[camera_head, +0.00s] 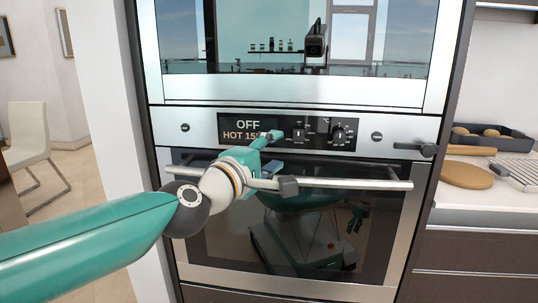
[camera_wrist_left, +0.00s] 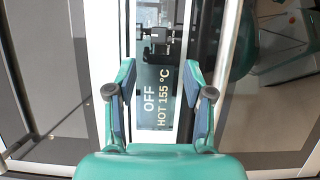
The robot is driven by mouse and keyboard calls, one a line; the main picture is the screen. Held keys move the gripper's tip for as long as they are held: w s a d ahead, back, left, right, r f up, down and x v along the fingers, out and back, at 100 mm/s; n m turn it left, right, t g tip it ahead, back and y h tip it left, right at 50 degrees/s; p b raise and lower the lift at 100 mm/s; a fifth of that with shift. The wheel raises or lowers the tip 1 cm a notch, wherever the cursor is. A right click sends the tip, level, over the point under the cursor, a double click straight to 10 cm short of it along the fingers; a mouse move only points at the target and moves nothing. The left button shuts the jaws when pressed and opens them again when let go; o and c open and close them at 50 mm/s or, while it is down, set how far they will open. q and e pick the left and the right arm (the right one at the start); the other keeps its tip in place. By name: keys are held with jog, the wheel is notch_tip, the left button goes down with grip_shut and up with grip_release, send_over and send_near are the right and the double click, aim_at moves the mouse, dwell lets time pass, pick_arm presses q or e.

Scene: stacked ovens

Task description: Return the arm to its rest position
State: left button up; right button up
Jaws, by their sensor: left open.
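My left arm reaches in from the lower left in the head view. Its teal left gripper (camera_head: 269,150) is in front of the lower oven's control panel, beside the display (camera_head: 237,130) reading OFF and HOT 155. In the left wrist view, the gripper's two fingers (camera_wrist_left: 162,82) are spread apart with nothing between them. The display (camera_wrist_left: 157,105) shows behind the gap, turned sideways, reading OFF and HOT 155 °C. The oven door (camera_head: 365,235) looks shut. My right gripper is in neither view.
The horizontal door handle (camera_head: 355,184) runs close to my left wrist. An upper oven (camera_head: 370,88) is above. The right counter (camera_head: 480,209) holds a round wooden board (camera_head: 462,175), a wire rack (camera_head: 520,169) and a dark tray (camera_head: 461,140).

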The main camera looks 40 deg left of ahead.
pick_arm(q)
jog(key=shift+s+d, duration=0.1)
jog(key=shift+s, duration=0.5)
jog(key=shift+f, duration=0.1)
